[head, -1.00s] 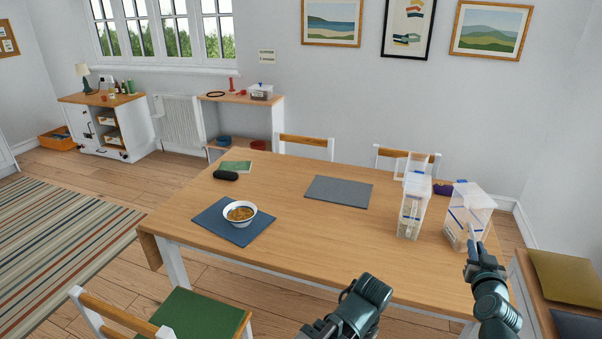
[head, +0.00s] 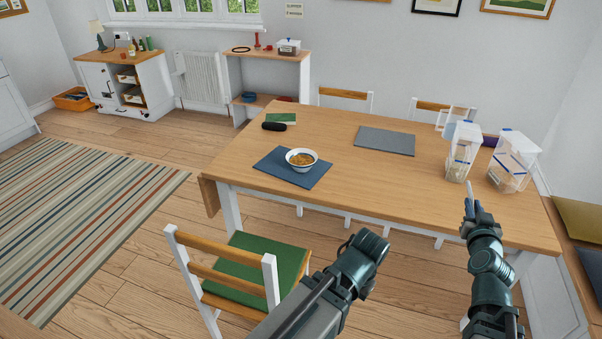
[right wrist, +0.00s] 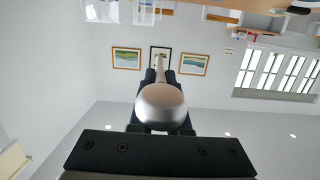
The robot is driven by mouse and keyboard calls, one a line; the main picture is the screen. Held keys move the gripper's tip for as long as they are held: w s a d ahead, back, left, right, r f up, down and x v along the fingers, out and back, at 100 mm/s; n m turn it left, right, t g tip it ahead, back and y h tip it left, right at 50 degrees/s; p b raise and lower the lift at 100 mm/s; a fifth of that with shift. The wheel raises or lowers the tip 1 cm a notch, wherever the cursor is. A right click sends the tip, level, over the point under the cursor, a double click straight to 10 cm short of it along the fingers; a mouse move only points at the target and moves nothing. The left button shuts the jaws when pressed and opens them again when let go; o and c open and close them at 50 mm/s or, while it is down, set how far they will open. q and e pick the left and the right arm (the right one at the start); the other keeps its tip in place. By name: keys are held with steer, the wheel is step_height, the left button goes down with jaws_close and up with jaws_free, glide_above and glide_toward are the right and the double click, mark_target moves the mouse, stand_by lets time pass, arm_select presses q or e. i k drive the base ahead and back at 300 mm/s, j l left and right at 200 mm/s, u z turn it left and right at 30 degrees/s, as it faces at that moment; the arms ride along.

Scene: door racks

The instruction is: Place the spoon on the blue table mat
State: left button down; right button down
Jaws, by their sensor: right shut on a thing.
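My right gripper (head: 470,208) is over the table's front right edge, well right of the mat. It is shut on the spoon (head: 468,189), which sticks up as a small pale tip. In the right wrist view the silver spoon (right wrist: 161,106) shows its rounded end close up, held between the fingers.
Two clear containers (head: 463,153) (head: 511,166) stand at the table's right end, just beyond my right gripper. A grey mat (head: 385,141), a green book (head: 281,118) and a dark case (head: 274,126) lie farther back. The table's middle is clear. A green-seated chair (head: 255,262) stands in front.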

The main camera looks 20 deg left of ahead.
mark_target(273, 158)
steer(key=k+j, duration=0.1)
steer(key=j, duration=1.05)
steer(key=k+j, duration=0.15)
steer(key=j, duration=1)
steer(key=i+j, duration=0.1)
steer(key=j, duration=0.4)
steer(key=i+j, duration=0.15)
steer(key=j, duration=0.3)
steer(key=i+j, duration=0.1)
steer(key=j, duration=0.35)
steer(key=i+j, duration=0.15)
steer(key=j, duration=0.35)
steer(key=i+j, duration=0.1)
steer(key=j, duration=0.35)
steer(key=i+j, duration=0.3)
steer(key=j, duration=0.2)
steer(key=i+j+z, duration=0.1)
steer(key=i+j, duration=0.25)
steer(key=k+j, duration=0.05)
steer(key=j, duration=0.05)
